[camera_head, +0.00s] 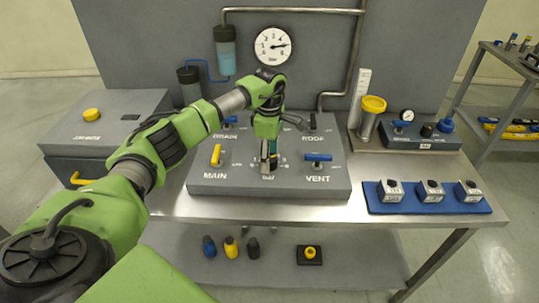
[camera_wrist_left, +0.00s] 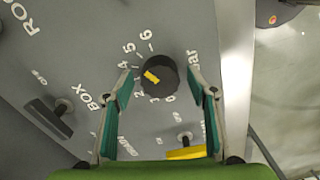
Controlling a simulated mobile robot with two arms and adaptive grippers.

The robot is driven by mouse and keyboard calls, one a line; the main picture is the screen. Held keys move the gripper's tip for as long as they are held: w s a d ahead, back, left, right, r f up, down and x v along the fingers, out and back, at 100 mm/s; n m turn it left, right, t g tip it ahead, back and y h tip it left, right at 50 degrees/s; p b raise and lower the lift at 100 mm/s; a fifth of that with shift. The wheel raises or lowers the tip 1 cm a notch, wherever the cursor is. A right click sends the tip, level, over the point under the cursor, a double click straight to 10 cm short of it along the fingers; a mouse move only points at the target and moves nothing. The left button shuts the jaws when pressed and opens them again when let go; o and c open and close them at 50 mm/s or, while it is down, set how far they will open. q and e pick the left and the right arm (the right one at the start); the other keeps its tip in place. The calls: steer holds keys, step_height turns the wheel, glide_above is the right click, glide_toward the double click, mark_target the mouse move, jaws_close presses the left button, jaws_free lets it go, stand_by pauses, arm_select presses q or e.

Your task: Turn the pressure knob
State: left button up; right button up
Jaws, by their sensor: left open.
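The pressure knob (camera_wrist_left: 158,75) is black and round with a yellow mark, ringed by numbers up to 6 and the word bar. The yellow mark is off-centre towards the left, but I cannot tell its exact number. My left gripper (camera_wrist_left: 160,69) is open, with one green-padded finger on each side of the knob; contact is not clear. In the head view my left gripper (camera_head: 268,158) points down at the middle of the grey panel (camera_head: 215,186) and mostly hides the knob. The right gripper is not in view.
The yellow MAIN handle (camera_head: 216,155) and blue VENT handle (camera_head: 318,157) flank the gripper closely. A round gauge (camera_head: 273,46) hangs on the back wall, its needle pointing right. A grey box (camera_head: 130,105) stands at left.

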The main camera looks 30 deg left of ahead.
arm_select(q)
steer(key=shift+f, duration=0.35)
steer(key=c, duration=1.1)
steer(key=n+b, duration=0.1)
steer(key=n, duration=0.4)
steer(key=shift+n+b, duration=0.35)
steer(key=shift+n, duration=0.05)
steer(key=n, duration=0.6)
steer(key=shift+r, duration=0.1)
steer(key=n, duration=0.5)
steer(key=shift+a+n, duration=0.1)
steer(key=shift+n, duration=0.3)
